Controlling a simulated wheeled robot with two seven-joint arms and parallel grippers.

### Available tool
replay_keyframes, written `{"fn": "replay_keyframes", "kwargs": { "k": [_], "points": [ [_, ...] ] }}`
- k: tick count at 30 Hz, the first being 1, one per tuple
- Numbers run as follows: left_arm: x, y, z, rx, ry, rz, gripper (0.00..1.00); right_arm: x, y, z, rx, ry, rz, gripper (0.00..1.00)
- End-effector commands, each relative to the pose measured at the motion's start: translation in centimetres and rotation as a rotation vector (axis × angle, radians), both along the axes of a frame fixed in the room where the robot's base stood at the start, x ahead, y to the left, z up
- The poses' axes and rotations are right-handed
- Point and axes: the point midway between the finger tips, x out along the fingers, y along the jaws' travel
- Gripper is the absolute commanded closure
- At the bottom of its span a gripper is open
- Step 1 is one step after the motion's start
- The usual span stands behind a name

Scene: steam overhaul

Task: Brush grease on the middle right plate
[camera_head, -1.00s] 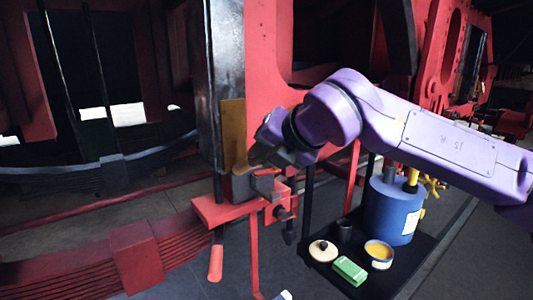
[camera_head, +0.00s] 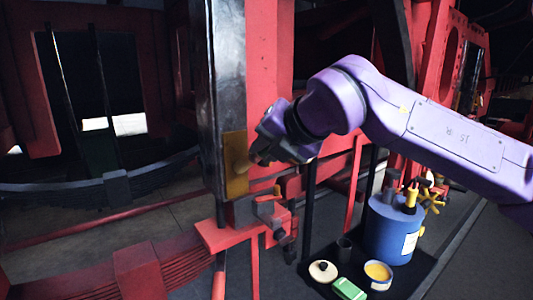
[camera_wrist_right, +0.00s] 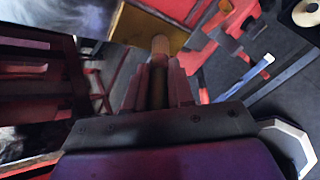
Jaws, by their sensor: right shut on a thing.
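A brass-yellow plate (camera_head: 234,178) stands upright on the side of a dark metal post. It also shows at the top of the right wrist view (camera_wrist_right: 130,24). My right gripper (camera_head: 263,156) is beside the plate's right edge, shut on a brown, round-handled tool that looks like the brush (camera_wrist_right: 159,48). In the head view the brush's tan end (camera_head: 242,162) overlaps the middle of the plate. I cannot tell whether it touches. No grease is clearly visible on the plate. My left gripper is not in view.
A red bracket (camera_head: 222,238) with a small vise lies just below the plate. A black tray (camera_head: 325,255) at lower right holds a blue canister (camera_head: 390,232), a yellow-filled bowl (camera_head: 378,272), a green block (camera_head: 348,289) and a cream lidded dish (camera_head: 322,271).

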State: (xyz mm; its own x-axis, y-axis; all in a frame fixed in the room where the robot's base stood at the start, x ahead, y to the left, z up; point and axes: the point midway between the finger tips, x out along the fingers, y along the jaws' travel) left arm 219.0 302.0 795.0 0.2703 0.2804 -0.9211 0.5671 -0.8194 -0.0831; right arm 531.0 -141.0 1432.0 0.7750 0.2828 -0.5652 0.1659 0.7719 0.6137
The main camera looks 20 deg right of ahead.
Motion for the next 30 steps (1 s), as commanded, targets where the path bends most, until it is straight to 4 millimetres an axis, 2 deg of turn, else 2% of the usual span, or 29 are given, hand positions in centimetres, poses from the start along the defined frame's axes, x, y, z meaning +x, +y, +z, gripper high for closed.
{"fn": "replay_keyframes", "kwargs": {
  "k": [5, 14, 18, 23, 30],
  "points": [
    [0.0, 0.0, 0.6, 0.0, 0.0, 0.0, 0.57, 0.0, 0.0, 0.8, 0.001, 0.0, -0.001, 1.0],
    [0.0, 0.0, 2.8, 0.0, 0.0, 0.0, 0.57, 0.1, 0.1, 4.0, 0.001, -0.001, 0.001, 1.0],
    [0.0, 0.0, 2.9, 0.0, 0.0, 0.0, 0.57, 0.1, 0.1, 4.3, 0.0, 0.001, 0.001, 1.0],
    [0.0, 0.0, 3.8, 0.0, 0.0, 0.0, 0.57, 0.2, 0.1, 6.1, 0.0, -0.001, 0.0, 1.0],
    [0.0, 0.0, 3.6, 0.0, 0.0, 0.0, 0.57, 0.2, 0.1, 7.7, 0.0, 0.0, 0.0, 1.0]
  ]
}}
